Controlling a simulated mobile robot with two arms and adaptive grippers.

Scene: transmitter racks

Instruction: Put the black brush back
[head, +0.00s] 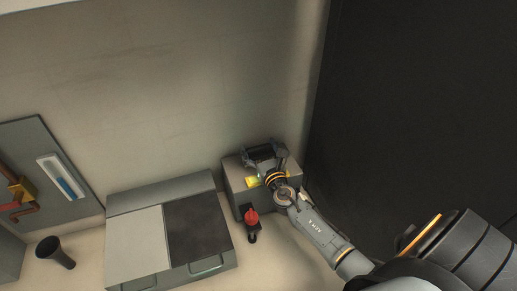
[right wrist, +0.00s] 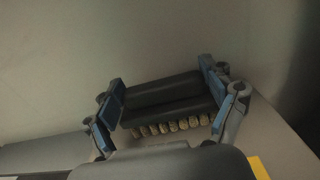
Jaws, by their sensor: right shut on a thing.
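The black brush (right wrist: 168,92) is a dark block with a row of tan bristle tufts along its lower edge in the right wrist view. My right gripper (right wrist: 163,98) is shut on it, with a blue-padded finger at each end. In the head view the brush (head: 259,154) shows as a small dark bar in the right gripper (head: 264,156), at the grey box (head: 235,183) by the wall. I cannot tell whether the brush touches the box top. My left gripper is not in view.
A yellow item (head: 252,183) lies on the box top. A red-topped black device (head: 251,217) stands at the box's front. A grey case (head: 135,247) with a dark panel is to the left, then a black cone (head: 55,252). A dark wall (head: 420,100) rises at right.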

